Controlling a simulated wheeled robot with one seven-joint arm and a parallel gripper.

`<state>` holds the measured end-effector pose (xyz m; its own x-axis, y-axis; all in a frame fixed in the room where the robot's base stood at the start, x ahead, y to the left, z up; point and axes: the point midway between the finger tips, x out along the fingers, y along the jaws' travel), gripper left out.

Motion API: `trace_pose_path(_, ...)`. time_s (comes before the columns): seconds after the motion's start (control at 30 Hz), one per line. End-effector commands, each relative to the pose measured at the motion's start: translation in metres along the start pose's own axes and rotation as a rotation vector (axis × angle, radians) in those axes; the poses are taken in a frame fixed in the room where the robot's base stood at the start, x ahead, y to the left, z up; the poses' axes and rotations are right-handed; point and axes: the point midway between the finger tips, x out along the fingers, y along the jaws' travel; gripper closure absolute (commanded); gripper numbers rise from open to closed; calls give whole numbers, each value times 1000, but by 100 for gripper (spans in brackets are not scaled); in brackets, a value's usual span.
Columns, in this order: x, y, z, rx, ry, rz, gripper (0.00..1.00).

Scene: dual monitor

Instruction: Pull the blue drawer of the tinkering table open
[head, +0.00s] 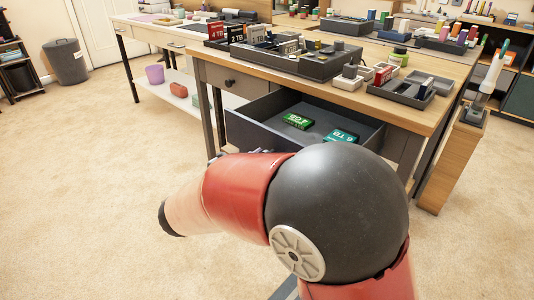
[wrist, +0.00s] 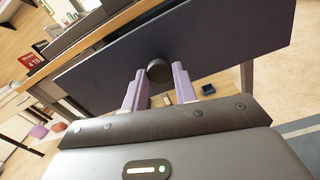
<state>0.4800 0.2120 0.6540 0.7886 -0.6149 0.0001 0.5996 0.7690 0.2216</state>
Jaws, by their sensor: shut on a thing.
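The blue drawer (head: 250,132) of the tinkering table (head: 437,118) stands pulled out in the head view, with its inside showing. A green box (head: 297,121) and a teal box (head: 341,136) lie in it. In the wrist view the drawer's blue-purple front (wrist: 225,38) spans the upper middle, with a round dark knob (wrist: 158,70) on it. My gripper (wrist: 157,78) has a finger on each side of the knob and is shut on it. In the head view my arm hides the gripper and the knob.
A second, shut drawer (head: 228,82) with a dark knob is left of the open one. Trays and small items crowd the tabletop, including a grey tray (head: 300,66). A wooden post-like stand (head: 447,165) is at right. Carpet (head: 95,200) at left is clear.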

Motion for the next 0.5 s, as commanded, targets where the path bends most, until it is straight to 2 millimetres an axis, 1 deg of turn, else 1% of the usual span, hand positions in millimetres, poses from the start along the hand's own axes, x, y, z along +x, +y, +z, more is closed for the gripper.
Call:
trace_pose_path(0.1,-8,0,0,0,0,0,100)
trace_pose_path(0.2,-11,0,0,0,0,-1,100)
trace_pose_path(0.5,-13,0,0,0,0,-1,100)
